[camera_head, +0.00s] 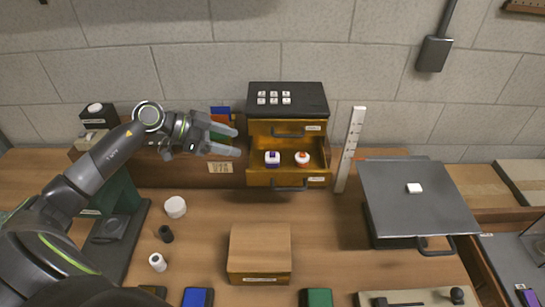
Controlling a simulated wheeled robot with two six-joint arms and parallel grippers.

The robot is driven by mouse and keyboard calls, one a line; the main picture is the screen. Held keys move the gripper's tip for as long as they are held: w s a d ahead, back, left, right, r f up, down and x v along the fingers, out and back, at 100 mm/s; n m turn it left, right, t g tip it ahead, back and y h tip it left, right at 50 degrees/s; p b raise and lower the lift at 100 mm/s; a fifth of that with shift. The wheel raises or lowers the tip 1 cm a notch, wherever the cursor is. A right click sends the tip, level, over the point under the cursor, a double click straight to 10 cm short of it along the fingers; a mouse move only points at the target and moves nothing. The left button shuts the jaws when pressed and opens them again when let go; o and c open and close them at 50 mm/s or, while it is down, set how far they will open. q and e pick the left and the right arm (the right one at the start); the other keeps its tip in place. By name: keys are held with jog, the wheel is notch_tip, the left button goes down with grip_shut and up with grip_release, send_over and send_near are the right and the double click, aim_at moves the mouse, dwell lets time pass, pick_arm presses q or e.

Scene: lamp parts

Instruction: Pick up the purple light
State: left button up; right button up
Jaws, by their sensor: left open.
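A small purple and white piece (272,158), which looks like the purple light, sits in the open drawer (262,178) of a dark-topped wooden cabinet. An orange and white piece (302,158) sits to its right in the same drawer. My left gripper (236,141) comes in from the left, with its two fingers apart and nothing between them. Its fingertips are just left of the drawer, apart from the purple piece in the picture. My right gripper is out of view.
The cabinet top (288,98) carries several white buttons. A white ruler (350,149) stands right of the drawer. A wooden box (259,252) lies in front, with white pieces (175,207) to the left. A grey hinged panel (415,198) is at right.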

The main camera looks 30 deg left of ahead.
aim_at(272, 153)
pick_arm(q)
jog(key=p+x, duration=0.1)
jog(key=x, duration=0.3)
jog(key=p+x, duration=0.2)
jog(key=x, duration=0.3)
jog(key=shift+d+f, duration=0.1)
jog(key=shift+d, duration=0.35)
jog(key=shift+w+d+f, duration=0.1)
jog(key=shift+d+f, duration=0.1)
jog(key=c, duration=1)
jog(key=shift+c, duration=0.3)
